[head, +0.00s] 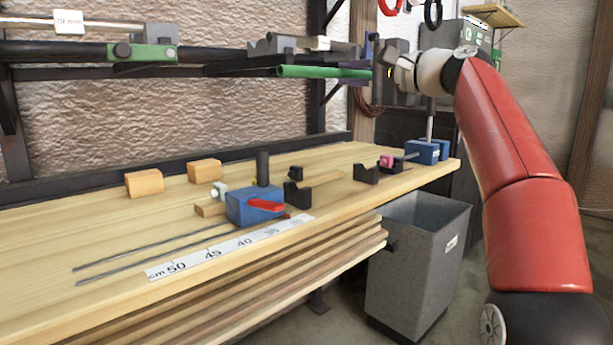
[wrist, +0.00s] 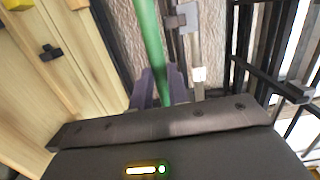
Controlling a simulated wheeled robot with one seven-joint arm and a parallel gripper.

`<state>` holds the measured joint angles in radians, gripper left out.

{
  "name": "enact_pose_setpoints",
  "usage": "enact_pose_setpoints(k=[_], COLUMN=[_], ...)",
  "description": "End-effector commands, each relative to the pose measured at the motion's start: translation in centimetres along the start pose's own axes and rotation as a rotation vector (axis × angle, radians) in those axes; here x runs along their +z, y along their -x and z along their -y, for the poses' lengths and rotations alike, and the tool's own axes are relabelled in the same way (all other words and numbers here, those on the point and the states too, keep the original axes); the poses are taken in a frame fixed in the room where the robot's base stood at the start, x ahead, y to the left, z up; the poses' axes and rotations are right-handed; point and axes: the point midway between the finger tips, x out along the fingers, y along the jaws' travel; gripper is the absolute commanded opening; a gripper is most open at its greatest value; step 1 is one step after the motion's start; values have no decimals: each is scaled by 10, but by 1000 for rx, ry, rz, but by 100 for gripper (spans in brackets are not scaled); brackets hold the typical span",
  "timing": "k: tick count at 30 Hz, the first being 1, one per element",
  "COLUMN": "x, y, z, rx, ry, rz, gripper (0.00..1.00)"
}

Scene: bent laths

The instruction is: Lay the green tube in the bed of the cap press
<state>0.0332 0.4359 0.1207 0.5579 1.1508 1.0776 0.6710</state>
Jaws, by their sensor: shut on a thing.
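The green tube (head: 318,71) is held roughly level above the back of the bench in the head view. My gripper (head: 368,72) is shut on its right end; the tube sticks out to the left. In the wrist view the tube (wrist: 150,45) runs up from between the grey-purple fingers (wrist: 160,88). What looks like the cap press stands on the bench: a blue block (head: 240,207) with a red handle, dark cradles (head: 366,174), and a pink piece (head: 386,161) on a rod by a blue block (head: 422,152) at the right. The tube is well above these and apart from them.
A wall shelf behind the tube carries grey holders (head: 290,44) and a green clamp (head: 142,53). Two wooden blocks (head: 144,183), thin rods (head: 150,248) and a ruler strip (head: 230,248) lie on the bench (head: 110,220). A grey bin (head: 415,265) stands below its right end.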

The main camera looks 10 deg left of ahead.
Motion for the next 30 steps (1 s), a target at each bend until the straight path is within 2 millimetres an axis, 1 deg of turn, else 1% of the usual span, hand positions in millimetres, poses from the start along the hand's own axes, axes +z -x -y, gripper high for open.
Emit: enact_pose_setpoints(k=[2, 5, 12, 15, 18, 21, 27, 30], x=[0, 0, 0, 0, 0, 0, 0, 0], y=[1, 1, 1, 1, 1, 1, 0, 0], z=[-7, -28, -94, -119, -140, -154, -165, -178], rx=[-1, 0, 1, 0, 0, 0, -1, 0], ry=[1, 1, -2, -2, -2, 0, 1, -1], rz=[-1, -2, -2, -2, -1, -1, -1, -2], gripper=[0, 0, 0, 0, 0, 0, 0, 0])
